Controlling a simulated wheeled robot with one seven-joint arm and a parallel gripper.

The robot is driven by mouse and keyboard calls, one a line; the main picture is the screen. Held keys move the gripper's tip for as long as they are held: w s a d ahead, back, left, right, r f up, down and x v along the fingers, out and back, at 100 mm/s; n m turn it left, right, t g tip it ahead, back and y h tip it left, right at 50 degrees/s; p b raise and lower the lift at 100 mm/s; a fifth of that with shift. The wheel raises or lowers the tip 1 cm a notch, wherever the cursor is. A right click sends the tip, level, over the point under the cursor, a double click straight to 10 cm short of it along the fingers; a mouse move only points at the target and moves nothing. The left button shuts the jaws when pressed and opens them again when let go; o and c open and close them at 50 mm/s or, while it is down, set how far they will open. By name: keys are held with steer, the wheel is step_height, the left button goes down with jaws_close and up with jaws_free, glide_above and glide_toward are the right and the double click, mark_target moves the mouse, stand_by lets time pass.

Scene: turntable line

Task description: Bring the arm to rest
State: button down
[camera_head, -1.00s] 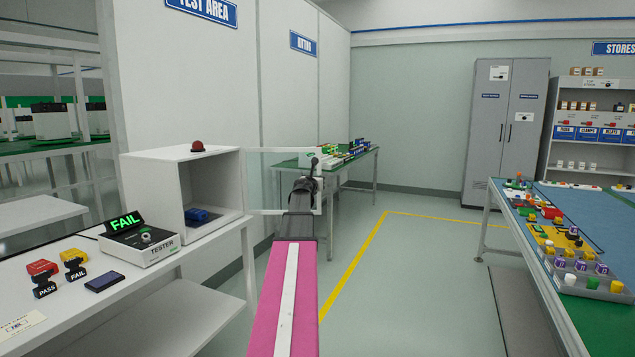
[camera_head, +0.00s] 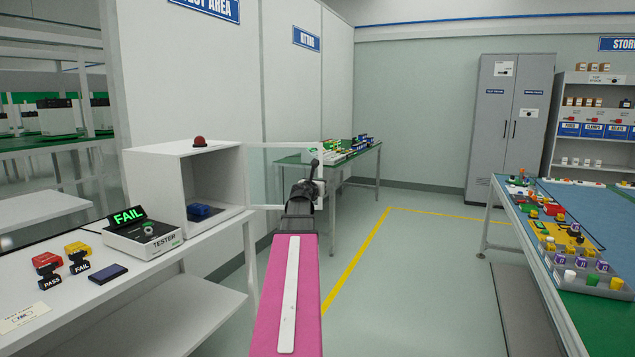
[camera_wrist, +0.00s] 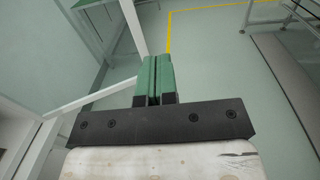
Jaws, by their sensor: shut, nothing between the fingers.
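My pink arm with a white stripe reaches forward in the head view, ending in the dark wrist and my gripper (camera_head: 314,172), beside the open clear door of the white test box (camera_head: 168,172). The wrist view shows the green fingers of my gripper (camera_wrist: 154,62) pressed together with nothing held. Below the fingers are open floor and a pale frame bar at the left. In the head view I cannot tell whether the gripper touches the door frame, since they overlap.
On the white bench at left are the tester (camera_head: 143,236) showing FAIL, a dark blue block (camera_head: 108,274) and the PASS and FAIL stamps. A blue part (camera_head: 203,211) lies in the box. A loaded table (camera_head: 590,250) stands at right. The floor between (camera_head: 425,270) is clear.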

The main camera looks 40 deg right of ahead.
steer(key=w+a+f+m+g+y, duration=0.2)
steer(key=a+f+m+y, duration=0.35)
steer(key=a+f, duration=0.85)
steer(key=w+a+f+m+g+y, duration=0.1)
steer(key=w+a+f+m+y, duration=0.2)
steer(key=a+f+m, duration=0.9)
steer(key=s+a+f+m+g+y, duration=0.1)
steer(key=s+a+f, duration=0.3)
steer(key=a, duration=0.8)
steer(key=s+a+f+m+g+y, duration=0.2)
steer(key=a+f, duration=0.4)
steer(key=a, duration=0.6)
steer(key=s+a+f+m+g+y, duration=0.2)
steer(key=s+a+f, duration=0.4)
steer(key=a, duration=0.6)
steer(key=shift+s+m+y, duration=0.15)
steer(key=shift+m+y, duration=0.3)
steer(key=shift+y, duration=0.8)
steer(key=shift+d, duration=0.1)
